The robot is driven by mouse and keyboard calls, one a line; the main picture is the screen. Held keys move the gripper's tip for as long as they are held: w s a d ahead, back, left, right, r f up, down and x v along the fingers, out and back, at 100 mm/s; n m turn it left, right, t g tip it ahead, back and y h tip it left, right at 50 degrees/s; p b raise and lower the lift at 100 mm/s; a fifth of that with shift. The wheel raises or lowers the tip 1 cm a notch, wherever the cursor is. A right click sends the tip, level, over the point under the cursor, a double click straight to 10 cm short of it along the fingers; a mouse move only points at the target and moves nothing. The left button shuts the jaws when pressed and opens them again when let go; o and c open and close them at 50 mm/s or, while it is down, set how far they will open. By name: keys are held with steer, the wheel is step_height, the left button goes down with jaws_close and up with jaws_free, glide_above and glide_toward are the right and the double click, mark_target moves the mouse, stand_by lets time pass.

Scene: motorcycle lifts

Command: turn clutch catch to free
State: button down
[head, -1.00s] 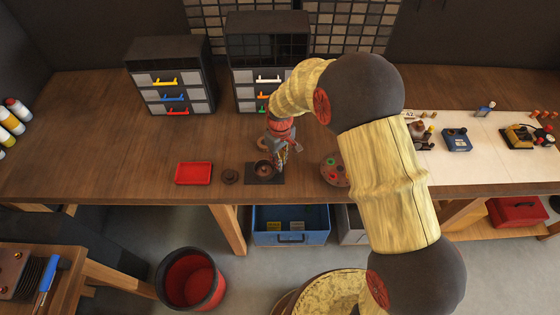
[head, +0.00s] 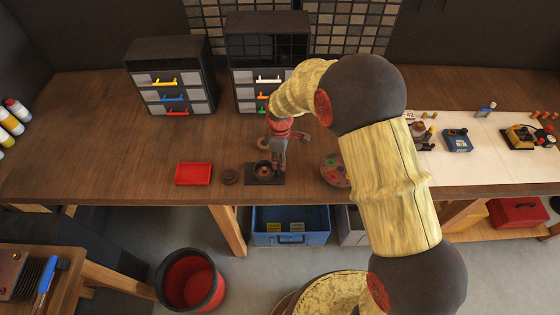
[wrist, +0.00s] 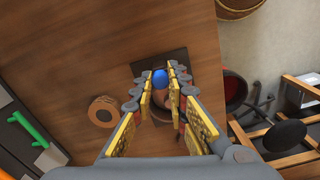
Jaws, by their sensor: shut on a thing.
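A dark square plate with a round copper-brown cup-like part (head: 264,170) sits on the workbench near its front edge. My gripper (head: 279,174) points down at the right side of this part. In the wrist view, my gripper's fingers (wrist: 163,75) are closed in on a small blue piece (wrist: 160,79), which I take to be the clutch catch. The fingers hide much of the brown part below. The blue piece is hidden in the head view, and I cannot tell its turned position.
A brown ring (wrist: 103,111) lies behind the plate. Drawer cabinets (head: 170,76) stand at the back. A round dish (head: 335,172) is to the right.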

stand_by(0.4)
steer(key=c, duration=1.8)
jaws_free()
steer(key=shift+c, duration=0.2)
steer(key=shift+o, duration=0.5)
steer(key=shift+r, duration=0.15)
step_height(320, 180, up, 12)
